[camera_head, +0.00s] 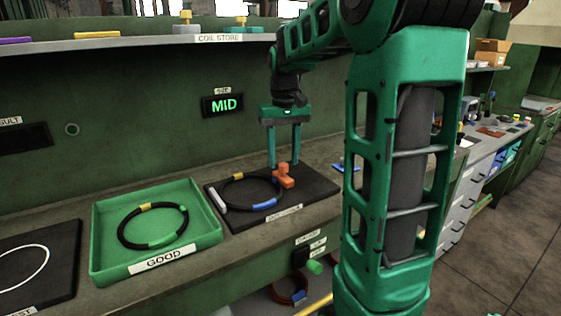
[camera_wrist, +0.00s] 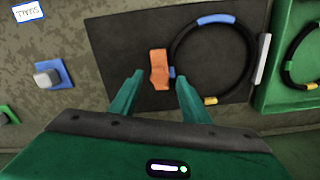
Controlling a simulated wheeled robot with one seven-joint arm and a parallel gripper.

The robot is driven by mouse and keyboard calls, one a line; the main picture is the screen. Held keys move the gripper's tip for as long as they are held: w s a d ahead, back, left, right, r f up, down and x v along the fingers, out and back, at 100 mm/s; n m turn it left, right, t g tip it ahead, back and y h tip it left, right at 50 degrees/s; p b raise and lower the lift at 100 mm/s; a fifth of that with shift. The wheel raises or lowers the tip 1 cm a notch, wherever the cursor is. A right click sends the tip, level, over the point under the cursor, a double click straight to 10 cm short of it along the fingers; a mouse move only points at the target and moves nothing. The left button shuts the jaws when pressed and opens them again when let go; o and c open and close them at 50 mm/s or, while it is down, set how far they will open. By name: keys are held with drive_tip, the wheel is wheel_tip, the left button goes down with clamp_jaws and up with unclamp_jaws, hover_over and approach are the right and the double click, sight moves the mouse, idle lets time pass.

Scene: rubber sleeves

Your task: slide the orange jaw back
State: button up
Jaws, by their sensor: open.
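The orange jaw (camera_head: 284,177) stands on the dark base plate (camera_head: 308,190) at the right side of a black ring (camera_head: 229,186) with yellow and blue bands. In the wrist view the orange jaw (camera_wrist: 159,62) lies just left of the ring (camera_wrist: 176,45), with a small blue piece between them. A white bar (camera_head: 216,200) is on the ring's opposite side. My gripper (camera_head: 284,166) points down over the orange jaw. In the wrist view its open fingers (camera_wrist: 160,76) lie to either side of the jaw's near end; I cannot tell if they touch it.
A green tray (camera_head: 98,245) labelled GOOD holds another banded ring to the left of the plate. Further left is a dark mat (camera_head: 60,275) with a white circle. A wall display (camera_head: 223,105) reads MID. A shelf (camera_head: 130,43) runs above the bench.

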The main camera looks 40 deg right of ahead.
drive_tip(key=shift+f, duration=0.75)
clamp_jaws()
